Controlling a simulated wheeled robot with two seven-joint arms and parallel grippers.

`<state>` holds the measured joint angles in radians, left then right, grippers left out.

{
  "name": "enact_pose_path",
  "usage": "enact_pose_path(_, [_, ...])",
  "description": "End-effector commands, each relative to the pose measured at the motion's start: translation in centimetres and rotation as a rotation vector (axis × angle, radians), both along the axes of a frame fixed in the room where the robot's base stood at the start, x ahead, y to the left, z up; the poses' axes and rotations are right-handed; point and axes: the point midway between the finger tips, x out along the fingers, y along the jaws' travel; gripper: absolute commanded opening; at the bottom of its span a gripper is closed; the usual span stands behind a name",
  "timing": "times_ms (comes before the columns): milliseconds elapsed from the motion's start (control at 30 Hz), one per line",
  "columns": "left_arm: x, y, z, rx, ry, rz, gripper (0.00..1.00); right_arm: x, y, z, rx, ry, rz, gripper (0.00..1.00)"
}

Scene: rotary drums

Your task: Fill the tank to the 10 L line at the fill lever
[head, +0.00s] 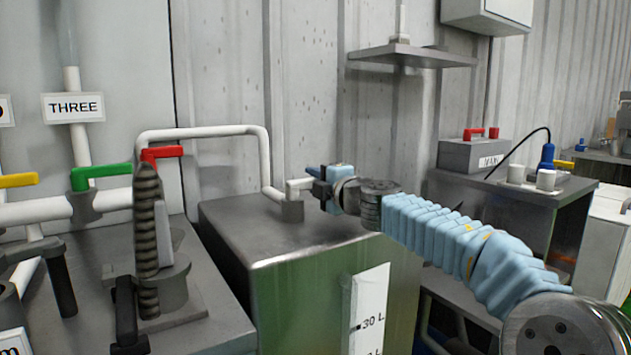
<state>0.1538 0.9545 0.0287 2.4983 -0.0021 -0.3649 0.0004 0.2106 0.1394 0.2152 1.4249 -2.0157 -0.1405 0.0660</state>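The tank (330,285) is a metal box, grey on top and green on its front, in the middle of the head view. A white level strip (370,310) on its front reads 30 L; a lower mark is cut off by the picture's edge, and no liquid level is clear. A white pipe (210,131) runs from a red lever (162,153) over to the tank's top. I cannot tell which lever is the fill lever. My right gripper (318,186) is above the tank's top, beside the pipe's end; its fingers are too small to read. My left gripper is not in view.
A dark ribbed upright (147,240) stands before the red lever. A side table (520,205) stands at right; a shelf (410,55) hangs above.

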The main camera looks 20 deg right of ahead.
Motion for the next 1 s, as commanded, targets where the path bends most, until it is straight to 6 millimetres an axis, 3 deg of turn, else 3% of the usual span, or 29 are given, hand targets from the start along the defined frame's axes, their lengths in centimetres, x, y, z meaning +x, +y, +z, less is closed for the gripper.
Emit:
enact_pose_path(100, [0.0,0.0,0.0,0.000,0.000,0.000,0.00,0.0,0.0,0.0,0.000,0.001,0.000,0.00])
enact_pose_path(467, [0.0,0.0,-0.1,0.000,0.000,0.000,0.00,-0.1,0.0,-0.1,-0.001,0.000,-0.013,0.00])
enact_pose_path(1000, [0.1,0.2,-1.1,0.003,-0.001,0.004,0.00,-1.4,-0.4,-0.1,0.001,-0.005,-0.213,0.00])
